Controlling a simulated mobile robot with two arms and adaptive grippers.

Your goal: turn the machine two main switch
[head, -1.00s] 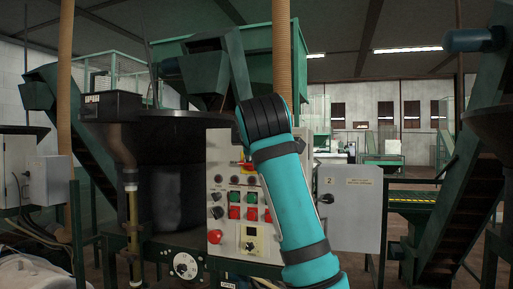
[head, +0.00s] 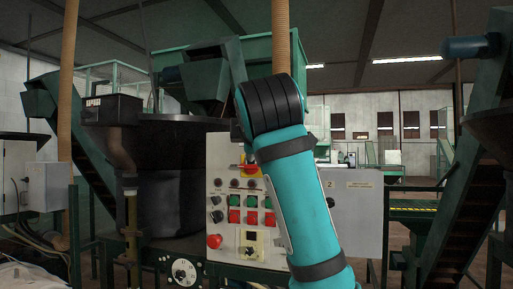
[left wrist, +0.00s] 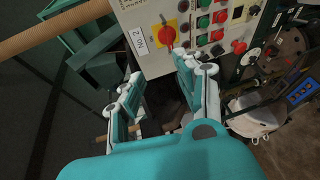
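The machine two main switch, a red knob on a yellow plate (left wrist: 163,35), sits on a pale control panel beside a "NO. 2" label (left wrist: 140,39) in the left wrist view. In the head view the switch (head: 249,169) is partly hidden by my teal arm, with only some yellow and red showing. My left gripper (left wrist: 160,72) is open and empty, its fingers spread below the switch in the left wrist view and apparently not touching it. No gripper shows in the head view. My right gripper is not in view.
Below the switch the panel holds green and red buttons (head: 234,216), black knobs and a red mushroom button (head: 214,241). A grey box marked "2" (head: 355,205) stands to the right. A dark hopper (head: 170,185) stands left of the panel. A tan hose (head: 281,40) hangs behind.

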